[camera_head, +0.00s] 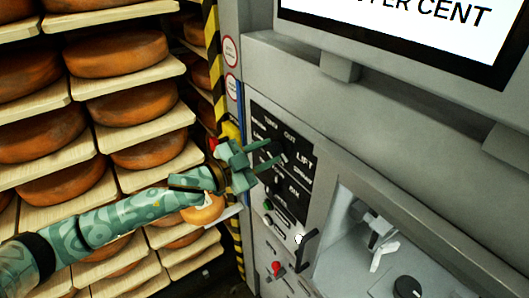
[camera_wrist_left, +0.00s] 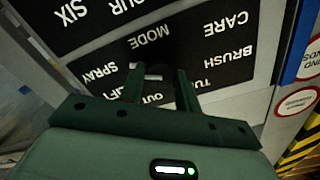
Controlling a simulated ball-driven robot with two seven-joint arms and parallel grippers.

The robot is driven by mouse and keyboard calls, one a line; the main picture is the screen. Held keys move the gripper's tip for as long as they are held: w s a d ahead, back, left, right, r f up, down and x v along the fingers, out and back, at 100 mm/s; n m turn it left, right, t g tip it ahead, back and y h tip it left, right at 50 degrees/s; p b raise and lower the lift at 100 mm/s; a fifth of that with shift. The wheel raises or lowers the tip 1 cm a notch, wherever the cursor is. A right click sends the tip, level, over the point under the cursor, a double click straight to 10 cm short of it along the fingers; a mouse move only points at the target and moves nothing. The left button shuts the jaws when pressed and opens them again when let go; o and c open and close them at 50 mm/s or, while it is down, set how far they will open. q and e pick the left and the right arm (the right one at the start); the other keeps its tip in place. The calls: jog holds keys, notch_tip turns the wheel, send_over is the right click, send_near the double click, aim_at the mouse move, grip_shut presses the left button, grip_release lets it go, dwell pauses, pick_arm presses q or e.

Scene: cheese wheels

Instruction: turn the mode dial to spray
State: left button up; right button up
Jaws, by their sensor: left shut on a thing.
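My left gripper (camera_head: 271,152) reaches from the left to a black label panel on the grey machine. It is shut on the mode dial, a dark knob. In the left wrist view the dial (camera_wrist_left: 157,66) lies between the two green fingers (camera_wrist_left: 158,80), with a small pale mark near its edge. The panel reads upside down there, with MODE, SPRAY (camera_wrist_left: 100,72), BRUSH, CARE, LIFT, OUT and a partly covered TURN. I cannot tell which word the dial points to. In the head view my fingers partly hide the dial. My right gripper is not in view.
Below the panel are a green button (camera_head: 267,205), a red-knobbed lever (camera_head: 277,268) and a dark handle (camera_head: 307,246). An open bay (camera_head: 345,235) lies to the right, below a screen (camera_head: 400,25). Racks of cheese wheels (camera_head: 120,53) stand left, beside a yellow-black striped post (camera_head: 213,55).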

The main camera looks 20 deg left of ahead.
pick_arm(q)
jog(key=o, duration=1)
jog(key=shift+c, duration=0.2)
jog(key=b+v, duration=0.3)
jog(key=v, duration=1.3)
jog(key=shift+b, duration=0.4)
jog(key=shift+s+a, duration=0.15)
